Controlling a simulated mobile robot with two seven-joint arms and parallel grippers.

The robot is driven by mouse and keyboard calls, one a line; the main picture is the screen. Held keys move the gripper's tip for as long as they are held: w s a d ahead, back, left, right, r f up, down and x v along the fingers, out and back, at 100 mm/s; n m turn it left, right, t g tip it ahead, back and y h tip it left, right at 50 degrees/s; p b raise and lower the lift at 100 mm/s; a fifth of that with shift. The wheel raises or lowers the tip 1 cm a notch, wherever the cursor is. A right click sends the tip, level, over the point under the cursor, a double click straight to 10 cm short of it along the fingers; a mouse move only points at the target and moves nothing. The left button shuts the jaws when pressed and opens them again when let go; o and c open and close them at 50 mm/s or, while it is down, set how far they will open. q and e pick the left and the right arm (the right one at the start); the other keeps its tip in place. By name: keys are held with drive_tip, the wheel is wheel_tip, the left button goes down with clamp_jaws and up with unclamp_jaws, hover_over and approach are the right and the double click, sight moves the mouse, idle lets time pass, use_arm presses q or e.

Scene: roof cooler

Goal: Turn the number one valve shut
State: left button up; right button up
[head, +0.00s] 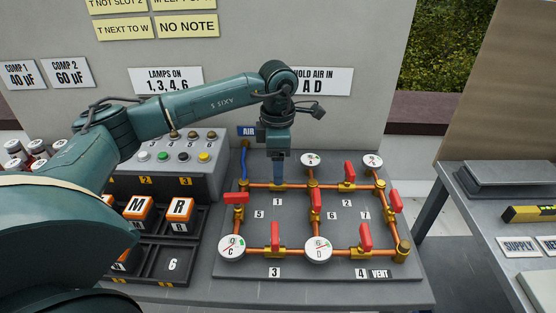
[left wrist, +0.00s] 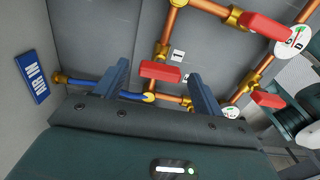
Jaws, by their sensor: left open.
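The number one valve stands behind the label "1" (head: 277,202) on the grey pipe panel (head: 325,285). In the head view my left gripper (head: 279,183) points down over this valve and hides its handle. In the left wrist view a red handle (left wrist: 160,70) beside the "1" label (left wrist: 178,56) shows between the two blue fingers of my open left gripper (left wrist: 160,78). Gaps show on both sides of the handle. Whether the fingers are level with it I cannot tell. My right gripper is not in view.
Other red handles stand near, such as valve 5 (head: 235,198), valve 6 (head: 315,199) and valve 2 (head: 348,172). White gauges (head: 231,247) sit at pipe corners. A blue air hose (head: 244,164) enters at the left. A button box (head: 180,160) stands left of the panel.

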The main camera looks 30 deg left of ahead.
use_arm(q)
wheel_tip(320, 180, up, 13)
drive_tip(key=shift+b, duration=0.35)
drive_tip(key=shift+s, duration=0.1)
idle(0.5)
